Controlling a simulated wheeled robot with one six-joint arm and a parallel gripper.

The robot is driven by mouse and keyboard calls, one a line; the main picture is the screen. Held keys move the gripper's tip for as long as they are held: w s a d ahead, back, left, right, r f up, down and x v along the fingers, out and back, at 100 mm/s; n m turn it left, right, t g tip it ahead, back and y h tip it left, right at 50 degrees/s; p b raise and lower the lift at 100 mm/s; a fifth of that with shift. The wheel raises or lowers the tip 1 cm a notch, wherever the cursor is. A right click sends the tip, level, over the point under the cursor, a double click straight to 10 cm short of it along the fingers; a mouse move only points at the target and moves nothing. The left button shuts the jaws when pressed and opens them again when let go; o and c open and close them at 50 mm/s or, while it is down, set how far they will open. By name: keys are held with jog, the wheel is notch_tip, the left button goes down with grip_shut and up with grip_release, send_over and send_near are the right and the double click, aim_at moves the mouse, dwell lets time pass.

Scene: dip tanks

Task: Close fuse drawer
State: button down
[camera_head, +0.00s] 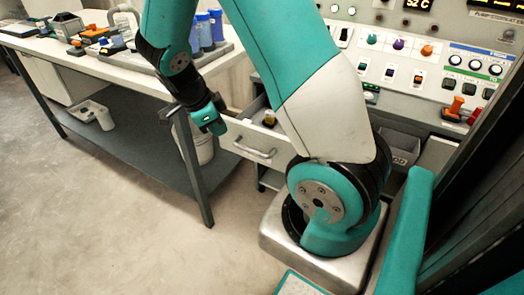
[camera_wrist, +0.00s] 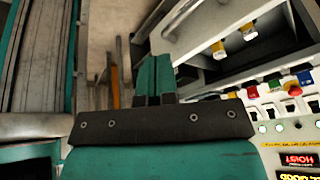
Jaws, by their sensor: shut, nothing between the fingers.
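The fuse drawer (camera_head: 243,143) is pulled open below the control panel, with a pale front and a curved metal handle (camera_head: 252,154). A small yellow-topped item (camera_head: 269,117) is inside it. My arm hides part of the drawer's right side. My gripper (camera_head: 213,124) is shut and empty, just left of the drawer front in the head view. In the wrist view its two teal fingers (camera_wrist: 155,78) are together. The drawer (camera_wrist: 190,22) shows at the top there, with yellow-topped items (camera_wrist: 219,49) inside. I cannot tell whether the gripper touches the drawer.
A bench (camera_head: 108,62) with blue bottles (camera_head: 204,32) and trays stands at the left, its front leg near my gripper. A white bucket (camera_head: 198,140) stands under it. The control panel (camera_head: 410,60) with buttons and knobs rises above the drawer. The floor (camera_head: 90,190) in front is clear.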

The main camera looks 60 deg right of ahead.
jog(key=s+d+f+m+g+h, duration=0.2)
jog(key=d+f+m, duration=0.3)
jog(key=d+m, duration=0.3)
jog(key=b, duration=0.1)
send_near(270, 151)
jog(key=x, duration=0.5)
jog(key=shift+s+f, duration=0.1)
jog(key=shift+f, duration=0.05)
jog(key=shift+d, duration=0.1)
